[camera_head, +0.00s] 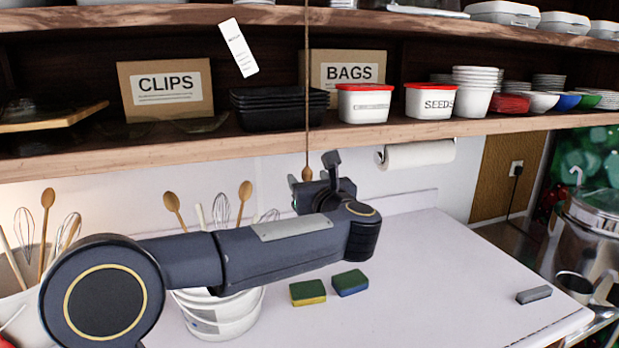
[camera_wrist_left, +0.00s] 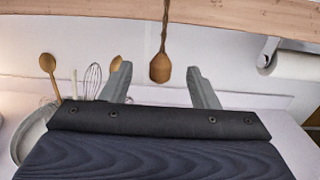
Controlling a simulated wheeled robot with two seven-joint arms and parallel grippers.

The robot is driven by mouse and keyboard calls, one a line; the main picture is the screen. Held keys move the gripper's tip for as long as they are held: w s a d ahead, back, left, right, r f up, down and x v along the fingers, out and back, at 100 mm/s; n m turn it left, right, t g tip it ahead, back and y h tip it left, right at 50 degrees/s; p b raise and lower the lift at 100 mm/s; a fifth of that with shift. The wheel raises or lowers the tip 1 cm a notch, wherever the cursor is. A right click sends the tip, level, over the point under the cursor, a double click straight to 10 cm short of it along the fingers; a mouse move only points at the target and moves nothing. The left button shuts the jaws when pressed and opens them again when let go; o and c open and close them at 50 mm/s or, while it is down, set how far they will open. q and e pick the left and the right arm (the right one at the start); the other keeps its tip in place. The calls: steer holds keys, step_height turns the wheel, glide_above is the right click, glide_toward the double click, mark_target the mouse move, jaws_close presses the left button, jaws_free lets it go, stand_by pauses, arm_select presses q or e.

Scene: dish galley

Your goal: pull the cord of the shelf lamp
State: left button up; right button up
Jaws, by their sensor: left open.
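The lamp cord (camera_head: 307,90) hangs straight down in front of the shelf in the head view, with a wooden pull knob (camera_head: 307,174) at its lower end. In the left wrist view the knob (camera_wrist_left: 160,68) hangs from the cord (camera_wrist_left: 165,25) and appears between the two fingers, level with or beyond their tips. My left gripper (camera_head: 318,180) is close to the knob in the head view. The left wrist view shows its fingers (camera_wrist_left: 157,75) apart, with nothing held. Whether a finger touches the knob cannot be told. The lamp itself is not seen.
The wooden shelf (camera_head: 230,148) runs just above my gripper, carrying a CLIPS box (camera_head: 165,92), black trays (camera_head: 270,108) and tubs. A paper towel roll (camera_head: 418,154) hangs at right. Two sponges (camera_head: 308,292) and a white bucket (camera_head: 225,315) with utensils sit below. The right counter is mostly clear.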

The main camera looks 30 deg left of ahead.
arm_select(q)
steer(key=b+v, duration=0.4)
steer(key=v, duration=0.4)
stand_by(0.6)
steer(key=s+d+f+m+t+h, duration=0.25)
steer(key=m+h, duration=0.55)
steer(key=m, duration=0.6)
steer(key=s+d+f+m+t+h, duration=0.15)
steer(key=d+m+t+h, duration=0.4)
steer(key=m, duration=0.85)
steer(key=s+f+m+g+h, duration=0.4)
steer(key=s+f+m+g, duration=1)
steer(key=s+f, duration=0.8)
step_height(320, 180, down, 3)
steer(key=shift+a+f+m, duration=0.2)
steer(key=shift+f+m, duration=0.05)
steer(key=shift+m, duration=0.95)
